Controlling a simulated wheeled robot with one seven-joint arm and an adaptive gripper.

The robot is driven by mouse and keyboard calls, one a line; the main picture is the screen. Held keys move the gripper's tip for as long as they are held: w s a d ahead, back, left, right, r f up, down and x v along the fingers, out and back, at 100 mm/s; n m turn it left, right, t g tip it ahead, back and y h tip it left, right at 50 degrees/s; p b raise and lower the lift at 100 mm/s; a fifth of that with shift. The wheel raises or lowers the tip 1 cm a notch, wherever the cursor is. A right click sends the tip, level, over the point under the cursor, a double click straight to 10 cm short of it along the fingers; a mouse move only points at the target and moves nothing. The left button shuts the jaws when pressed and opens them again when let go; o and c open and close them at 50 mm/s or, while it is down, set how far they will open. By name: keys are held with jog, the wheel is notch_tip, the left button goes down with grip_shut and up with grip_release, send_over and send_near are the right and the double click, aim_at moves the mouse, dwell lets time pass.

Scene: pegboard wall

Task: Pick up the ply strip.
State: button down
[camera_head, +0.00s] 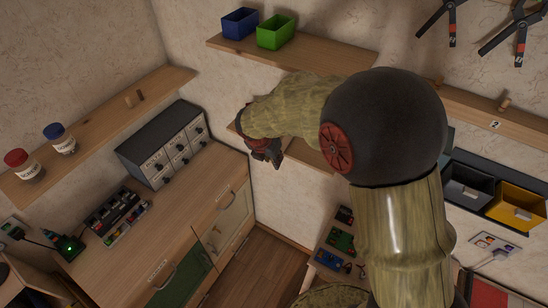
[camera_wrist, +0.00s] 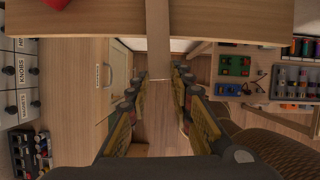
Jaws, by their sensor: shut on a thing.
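The ply strip (camera_wrist: 158,22) shows in the wrist view as a narrow brown strip running down from the top edge, across the front of a shelf board, to between my fingers. My gripper (camera_wrist: 161,75) has a finger on each side of its lower end and is shut on it. In the head view my gripper (camera_head: 264,150) is beyond my forearm, near the wall and a small shelf. I cannot make out the strip there; the far side of the gripper is hidden.
A wooden shelf (camera_head: 308,158) is partly behind my arm. Above it, another shelf (camera_head: 330,62) carries a blue bin (camera_head: 240,22) and a green bin (camera_head: 275,31). A drawer cabinet (camera_head: 165,145) stands on the left counter. Open floor (camera_head: 270,262) lies below the gripper.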

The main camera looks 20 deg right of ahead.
jog(key=shift+s, duration=0.15)
jog(key=c, duration=1.5)
grip_release()
jog(key=v, duration=1.2)
jog(key=shift+a, duration=0.1)
